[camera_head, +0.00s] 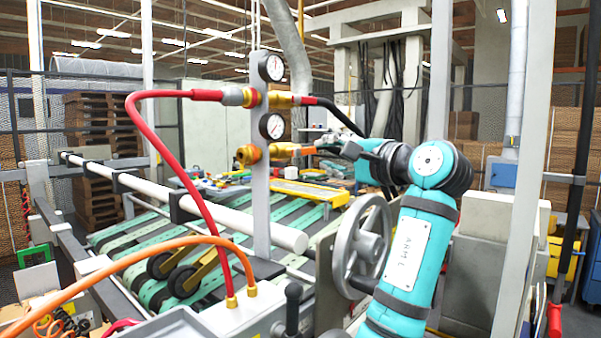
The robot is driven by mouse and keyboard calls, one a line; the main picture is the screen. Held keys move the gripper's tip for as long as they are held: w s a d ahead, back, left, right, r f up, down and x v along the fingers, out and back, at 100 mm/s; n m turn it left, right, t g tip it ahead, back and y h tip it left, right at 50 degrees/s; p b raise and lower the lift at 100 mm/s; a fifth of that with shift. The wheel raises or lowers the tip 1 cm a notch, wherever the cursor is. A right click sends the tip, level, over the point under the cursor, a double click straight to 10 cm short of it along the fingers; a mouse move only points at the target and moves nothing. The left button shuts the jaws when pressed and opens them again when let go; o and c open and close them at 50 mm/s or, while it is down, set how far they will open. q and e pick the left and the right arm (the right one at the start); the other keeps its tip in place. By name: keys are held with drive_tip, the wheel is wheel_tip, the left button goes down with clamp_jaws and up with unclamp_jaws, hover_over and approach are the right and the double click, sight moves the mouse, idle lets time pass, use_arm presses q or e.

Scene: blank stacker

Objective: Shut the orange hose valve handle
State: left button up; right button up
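A grey upright post (262,205) carries two brass valves, one above the other. The lower valve (249,154) has an orange handle (283,150) that points right, roughly level. My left gripper (318,149) is at the right end of this handle, seen side-on and small. Its fingertips look very close to the handle or touching it; I cannot tell whether they grip it. An orange hose (120,263) runs from the lower left to a brass fitting on the machine below. My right gripper is out of view.
Two gauges (273,127) sit on the post. A red hose (151,132) arcs left from the upper valve (252,97), and a black hose (343,116) leaves to its right. A grey handwheel (361,246) stands beside my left arm. A conveyor with green belts (115,233) lies behind.

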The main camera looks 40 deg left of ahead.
use_arm(q)
drive_tip(key=shift+w+a+r, duration=0.1)
drive_tip(key=shift+a, duration=0.35)
drive_tip(key=shift+x, duration=2.05)
drive_tip(key=shift+w+m+p, duration=0.1)
drive_tip(key=shift+m+p, duration=0.3)
drive_tip(key=shift+p, duration=0.05)
drive_tip(key=m+g+h+p, duration=0.2)
drive_tip(key=m+g, duration=0.3)
drive_tip(key=m, duration=1)
approach(310, 151)
drive_tip(key=shift+s+d+f, duration=0.1)
drive_tip(key=shift+s+f, duration=1.85)
drive_tip(key=shift+s, duration=0.15)
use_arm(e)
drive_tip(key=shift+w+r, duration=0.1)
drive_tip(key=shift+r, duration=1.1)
